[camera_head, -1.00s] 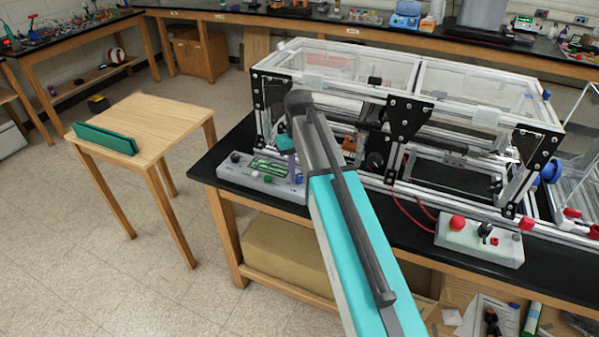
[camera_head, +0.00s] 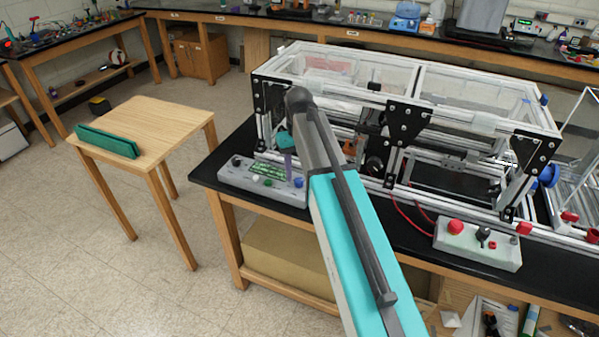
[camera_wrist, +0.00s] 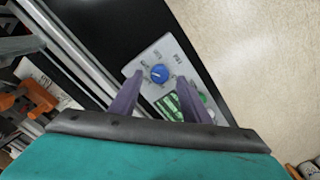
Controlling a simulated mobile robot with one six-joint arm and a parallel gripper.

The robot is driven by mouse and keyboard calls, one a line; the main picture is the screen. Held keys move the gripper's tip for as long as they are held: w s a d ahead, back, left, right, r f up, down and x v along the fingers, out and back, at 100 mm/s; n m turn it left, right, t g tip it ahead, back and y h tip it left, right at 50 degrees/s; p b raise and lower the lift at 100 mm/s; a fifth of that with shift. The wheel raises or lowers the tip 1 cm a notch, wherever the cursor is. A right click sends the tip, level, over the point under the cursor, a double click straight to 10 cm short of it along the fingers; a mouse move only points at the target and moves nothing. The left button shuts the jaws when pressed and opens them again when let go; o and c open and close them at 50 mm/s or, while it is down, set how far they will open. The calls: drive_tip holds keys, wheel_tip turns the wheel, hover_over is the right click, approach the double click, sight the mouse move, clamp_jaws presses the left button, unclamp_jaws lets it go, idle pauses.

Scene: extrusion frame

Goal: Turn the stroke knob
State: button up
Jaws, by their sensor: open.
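A grey control box (camera_head: 232,177) lies on the black bench top at the left end of the frame. A blue knob (camera_head: 298,182) sits at its right end; it also shows in the wrist view (camera_wrist: 159,74) with a white pointer mark. Printed labels around it are too small to read surely. My gripper (camera_head: 290,179) is open, its purple fingers pointing down by the blue knob. In the wrist view my gripper (camera_wrist: 158,79) has the knob between its two fingertips in the picture; I cannot tell whether the tips reach down around it or touch it.
The aluminium extrusion frame (camera_head: 405,120) stands right behind the box, close to my arm. A second box with a red button (camera_head: 455,227) lies at the right. A small wooden table (camera_head: 165,120) with a green object stands left. Open floor lies between.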

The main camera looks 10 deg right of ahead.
sight(299, 180)
wheel_tip(299, 180, up, 11)
drive_tip(key=p, duration=0.6)
drive_tip(key=shift+r, duration=0.2)
drive_tip(key=shift+s+f, duration=0.1)
idle(0.4)
